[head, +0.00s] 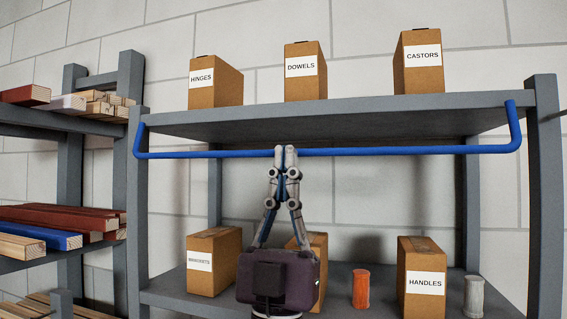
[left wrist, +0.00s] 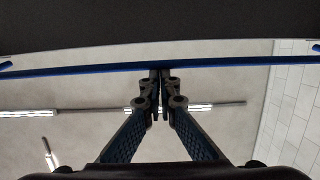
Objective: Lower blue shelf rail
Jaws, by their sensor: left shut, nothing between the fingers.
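The blue shelf rail (head: 400,151) is a long bar along the front of the upper grey shelf (head: 330,115), with its ends bent up to the shelf's sides. My left gripper (head: 286,152) comes up from below, its fingers shut together and empty. In the head view its fingertips overlap the rail left of the middle and hide a short piece of it. In the left wrist view the rail (left wrist: 80,69) crosses just at the closed fingertips (left wrist: 160,72). I cannot tell whether they touch it. My right gripper is not in view.
Boxes marked HINGES (head: 215,83), DOWELS (head: 306,72) and CASTORS (head: 417,62) stand on the upper shelf. Below are more boxes, such as HANDLES (head: 421,278), an orange cylinder (head: 361,289) and a grey one (head: 473,297). Painted battens (head: 60,218) lie on the left rack.

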